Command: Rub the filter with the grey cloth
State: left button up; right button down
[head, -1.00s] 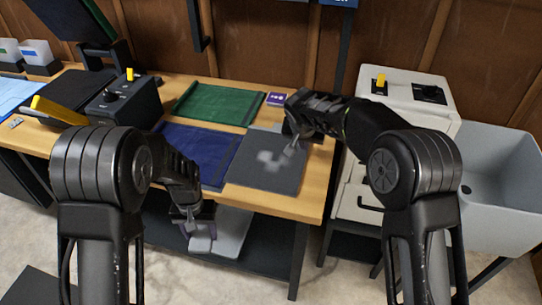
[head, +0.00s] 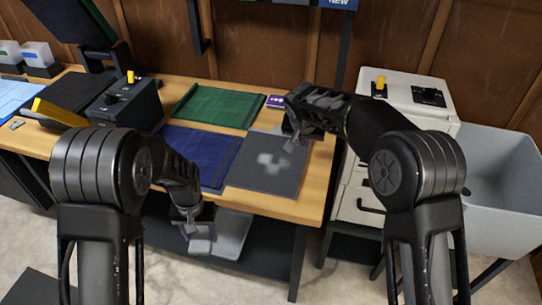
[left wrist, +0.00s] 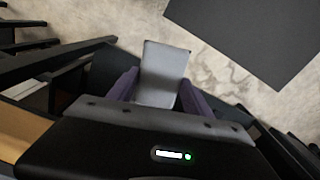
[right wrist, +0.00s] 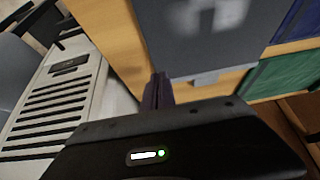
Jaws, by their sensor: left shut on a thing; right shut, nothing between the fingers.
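The filter appears to be the dark grey panel (head: 250,178) with a pale smudge, lying flat at the right end of the bench. It also shows in the right wrist view (right wrist: 185,50), with a small tab on its edge. My left gripper (head: 197,229) is low in front of the bench, shut on a flat light grey piece (left wrist: 162,75), apparently the grey cloth. My right gripper (head: 293,138) is shut and empty above the panel's far right part. Its closed fingers (right wrist: 158,88) show beside the panel's edge; I cannot tell their height.
A blue mat (head: 205,158) and a green mat (head: 215,104) lie beside the panel. A purple card (head: 275,101) lies behind it. A black box (head: 125,105) stands to the left. A white cabinet (head: 415,99) and a grey basin (head: 500,165) stand to the right.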

pick_arm(q)
jog(key=shift+r+p, duration=0.5)
jog(key=shift+r, duration=0.15)
pick_arm(e)
jog(key=shift+r, duration=1.45)
pick_arm(q)
jog(key=shift+f, duration=0.15)
jog(key=shift+f+b, duration=0.6)
jog(key=shift+b, duration=0.15)
pick_arm(e)
jog(key=v, duration=1.2)
